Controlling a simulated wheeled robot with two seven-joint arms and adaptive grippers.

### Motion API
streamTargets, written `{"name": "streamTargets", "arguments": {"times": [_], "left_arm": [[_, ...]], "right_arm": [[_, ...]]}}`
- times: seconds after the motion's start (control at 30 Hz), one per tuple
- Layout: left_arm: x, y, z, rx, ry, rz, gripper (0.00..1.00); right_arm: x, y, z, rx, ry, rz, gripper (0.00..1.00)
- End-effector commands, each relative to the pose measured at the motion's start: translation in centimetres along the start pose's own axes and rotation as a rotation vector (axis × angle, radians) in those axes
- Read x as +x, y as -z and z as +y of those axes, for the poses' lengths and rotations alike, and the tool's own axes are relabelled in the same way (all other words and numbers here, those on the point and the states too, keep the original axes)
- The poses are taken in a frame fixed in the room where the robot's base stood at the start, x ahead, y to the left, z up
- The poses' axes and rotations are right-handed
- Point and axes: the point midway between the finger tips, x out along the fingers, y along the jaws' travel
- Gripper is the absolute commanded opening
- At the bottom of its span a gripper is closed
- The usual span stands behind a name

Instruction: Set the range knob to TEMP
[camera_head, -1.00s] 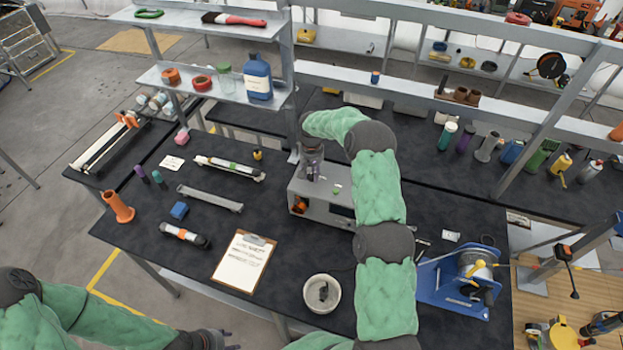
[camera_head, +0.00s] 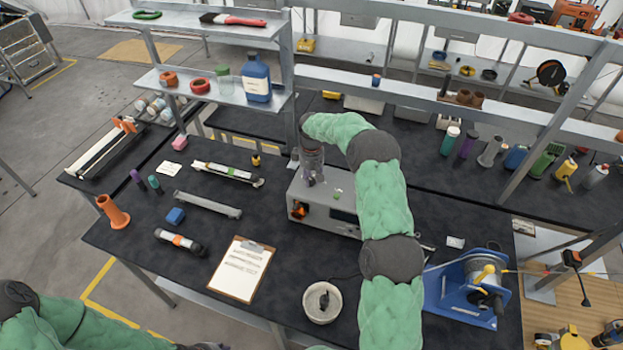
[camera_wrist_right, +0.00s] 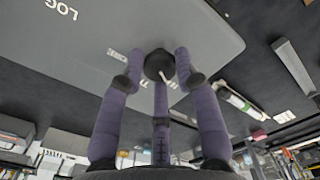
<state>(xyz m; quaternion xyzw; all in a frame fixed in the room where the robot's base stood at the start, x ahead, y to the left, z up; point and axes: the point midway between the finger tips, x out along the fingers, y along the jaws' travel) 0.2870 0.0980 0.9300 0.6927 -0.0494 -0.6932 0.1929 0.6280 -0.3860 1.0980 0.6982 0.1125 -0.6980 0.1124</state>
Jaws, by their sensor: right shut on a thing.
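The grey instrument box (camera_head: 321,213) stands near the middle of the dark bench. My right gripper (camera_head: 313,182) points down at the left part of its top. In the right wrist view the dark round range knob (camera_wrist_right: 158,64) sits on the box's grey face (camera_wrist_right: 205,30) between the three purple fingers of my right gripper (camera_wrist_right: 160,82), which are shut on it. A white line shows beside the knob. Small labels near it are partly covered, and I cannot read the knob's setting. "LOG" shows inverted farther off. Only a sliver of my left gripper (camera_head: 207,346) shows at the bottom edge.
A clipboard (camera_head: 241,268) and a white bowl (camera_head: 322,302) lie in front of the box. A blue cable reel (camera_head: 468,290) stands at right. A shelf with a blue bottle (camera_head: 257,78) rises behind.

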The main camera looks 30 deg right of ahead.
Motion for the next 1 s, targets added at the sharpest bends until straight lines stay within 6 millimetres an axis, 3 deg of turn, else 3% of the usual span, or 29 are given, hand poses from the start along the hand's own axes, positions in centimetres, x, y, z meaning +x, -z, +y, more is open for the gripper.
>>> {"name": "streamTargets", "arguments": {"times": [0.43,0.47,0.53,0.87,1.0], "left_arm": [[0.0,0.0,0.0,0.0,0.0,0.0,0.4],[0.0,0.0,0.0,0.0,0.0,0.0,0.4],[0.0,0.0,0.0,0.0,0.0,0.0,0.4],[0.0,0.0,0.0,0.0,0.0,0.0,0.4],[0.0,0.0,0.0,0.0,0.0,0.0,0.4]], "right_arm": [[0.0,0.0,-0.1,-0.011,0.0,0.0,0.0],[0.0,0.0,-0.1,-0.011,0.0,0.0,0.38],[0.0,0.0,-0.1,-0.011,0.0,0.0,0.56],[-0.1,0.0,0.0,-0.01,0.0,0.0,0.56],[-1.0,0.1,0.0,-0.01,-0.001,0.001,0.56]]}}
